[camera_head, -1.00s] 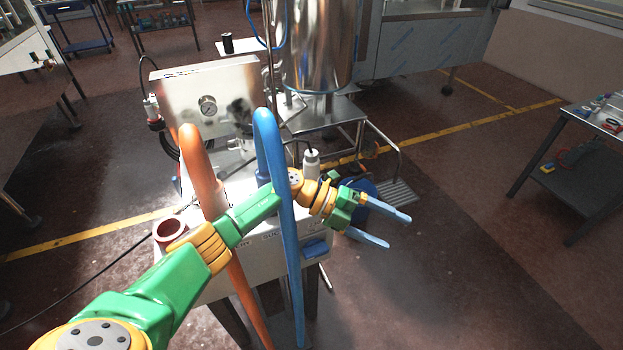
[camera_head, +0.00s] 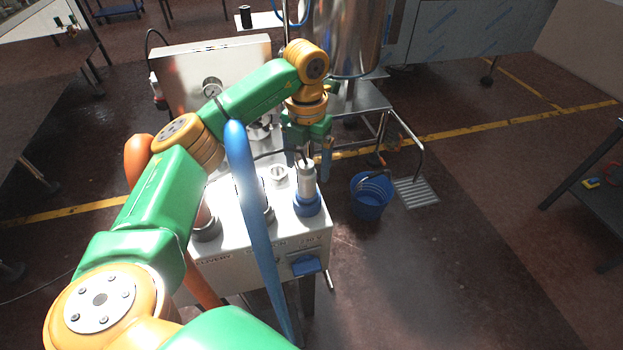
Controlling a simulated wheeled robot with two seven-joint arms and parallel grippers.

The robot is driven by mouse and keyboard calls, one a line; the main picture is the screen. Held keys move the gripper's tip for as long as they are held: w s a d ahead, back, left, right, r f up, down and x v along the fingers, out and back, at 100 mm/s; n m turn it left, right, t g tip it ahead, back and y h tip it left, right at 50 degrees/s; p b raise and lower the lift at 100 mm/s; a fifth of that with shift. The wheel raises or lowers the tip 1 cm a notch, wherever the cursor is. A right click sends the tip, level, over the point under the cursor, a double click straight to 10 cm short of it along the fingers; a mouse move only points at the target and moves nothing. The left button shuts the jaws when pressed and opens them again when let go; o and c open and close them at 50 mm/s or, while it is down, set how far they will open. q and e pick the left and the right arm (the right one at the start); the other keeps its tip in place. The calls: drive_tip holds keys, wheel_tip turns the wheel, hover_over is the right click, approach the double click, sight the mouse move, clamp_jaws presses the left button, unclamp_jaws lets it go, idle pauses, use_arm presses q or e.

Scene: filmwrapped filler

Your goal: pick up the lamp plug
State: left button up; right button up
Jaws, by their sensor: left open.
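The lamp plug looks to be the pale grey cylinder (camera_head: 307,184) with a dark cable at its top. It stands upright in a blue collar (camera_head: 307,205) at the right end of the white box's top (camera_head: 235,190). My left gripper (camera_head: 308,172) points down over it, open, with one blue finger to each side of the plug's upper part in the picture. I cannot tell whether the fingers touch it. My left arm's wrist hides part of the cable. My right gripper is not in view.
A steel tank (camera_head: 340,35) is behind the gripper. A blue bucket (camera_head: 370,205) and a step (camera_head: 416,192) stand right on open floor.

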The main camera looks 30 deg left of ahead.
sight(307, 175)
use_arm(q)
drive_tip(key=shift+s+a+f+p, duration=0.1)
drive_tip(key=shift+s+f+p, duration=0.1)
drive_tip(key=shift+s+f, duration=0.3)
drive_tip(key=shift+s+a+f+p, duration=0.1)
drive_tip(key=shift+s+f+p, duration=0.15)
drive_tip(key=shift+f, duration=0.4)
drive_tip(key=shift+w+d+f, duration=0.1)
drive_tip(key=shift+w+f, duration=0.65)
drive_tip(key=shift+w, duration=0.15)
drive_tip(key=c, duration=0.4)
drive_tip(key=shift+s, duration=0.3)
drive_tip(key=c, duration=0.7)
clamp_jaws()
drive_tip(key=shift+w, duration=0.15)
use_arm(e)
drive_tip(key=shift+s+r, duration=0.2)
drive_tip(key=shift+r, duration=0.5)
use_arm(q)
drive_tip(key=shift+r, duration=0.2)
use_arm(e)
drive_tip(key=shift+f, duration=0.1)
